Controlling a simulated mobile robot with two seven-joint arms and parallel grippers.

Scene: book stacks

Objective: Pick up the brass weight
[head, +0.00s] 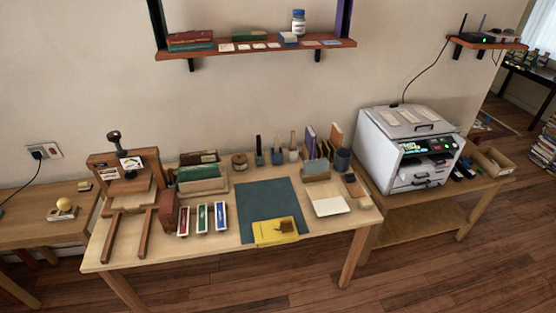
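I cannot pick out the brass weight with certainty. A small pale-yellow rounded object (64,204) sits on a small flat brown-and-white piece on the low table at the left; its material is too small to tell. A brown round, spool-like object (239,162) stands at the back of the main table. Neither of my grippers is in view.
The main wooden table (335,228) holds a wooden press (124,170), a dark green mat (262,205), a yellow book (276,231), narrow colour-topped boxes (202,218) and a white pad (328,206). A printer (410,145) stands at right. A shelf (255,50) hangs above.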

